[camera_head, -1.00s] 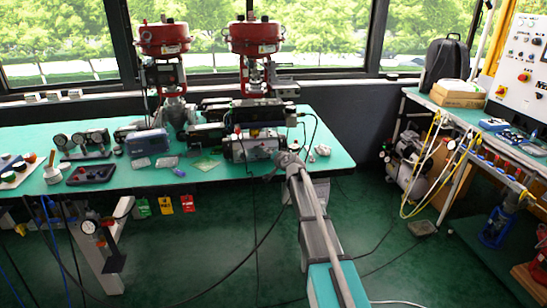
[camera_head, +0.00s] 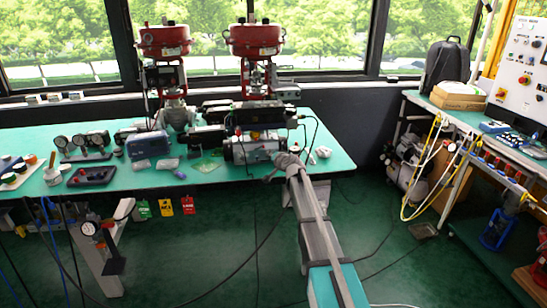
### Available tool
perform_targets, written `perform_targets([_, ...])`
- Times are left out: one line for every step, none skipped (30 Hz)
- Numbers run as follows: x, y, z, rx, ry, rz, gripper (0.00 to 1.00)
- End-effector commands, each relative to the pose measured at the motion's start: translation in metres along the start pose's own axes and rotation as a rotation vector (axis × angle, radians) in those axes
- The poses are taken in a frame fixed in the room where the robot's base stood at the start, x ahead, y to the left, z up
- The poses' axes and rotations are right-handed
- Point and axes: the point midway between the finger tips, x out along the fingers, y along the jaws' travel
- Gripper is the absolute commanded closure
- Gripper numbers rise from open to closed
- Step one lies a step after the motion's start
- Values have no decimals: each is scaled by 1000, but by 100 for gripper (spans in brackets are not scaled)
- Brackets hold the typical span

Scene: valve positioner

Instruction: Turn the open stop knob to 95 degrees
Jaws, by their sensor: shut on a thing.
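The grey and black valve positioner unit (camera_head: 255,148) lies at the front edge of the green bench, near the middle of the head view. My arm reaches up from the bottom of the picture, and my gripper (camera_head: 270,177) is at the right front of this unit. The gripper is shut on a small part there, taken to be the open stop knob. The knob is hidden by the gripper and too small to make out, so its angle cannot be read.
Two red valve actuators (camera_head: 164,40) (camera_head: 256,40) stand behind the unit. A blue-grey box (camera_head: 148,145) and gauges (camera_head: 80,142) are to the left. Cables hang over the bench's front edge. Open green floor (camera_head: 215,250) lies in front, with a second bench at right.

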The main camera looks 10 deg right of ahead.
Motion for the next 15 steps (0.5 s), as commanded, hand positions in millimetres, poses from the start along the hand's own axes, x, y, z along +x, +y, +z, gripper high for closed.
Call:
perform_targets([-2,6,-5,-4,11,11,100])
perform_targets([-2,4,-4,-5,12,11,100])
perform_targets([-1,3,-2,-5,12,11,100])
perform_targets([-1,2,-2,-5,12,11,100])
perform_targets([0,2,-1,-5,12,11,100])
perform_targets([0,1,0,-5,12,11,100])
perform_targets([0,1,0,-5,11,11,100])
perform_targets([0,1,0,-5,11,11,100])
perform_targets([0,0,1,-5,10,11,100])
perform_targets([0,0,1,-5,10,11,100])
perform_targets([0,0,1,-5,9,11,100])
perform_targets([0,0,2,-5,9,11,100])
perform_targets([0,0,2,-6,8,11,100])
perform_targets([0,0,2,-5,8,10,100])
perform_targets([0,0,2,-5,7,10,100])
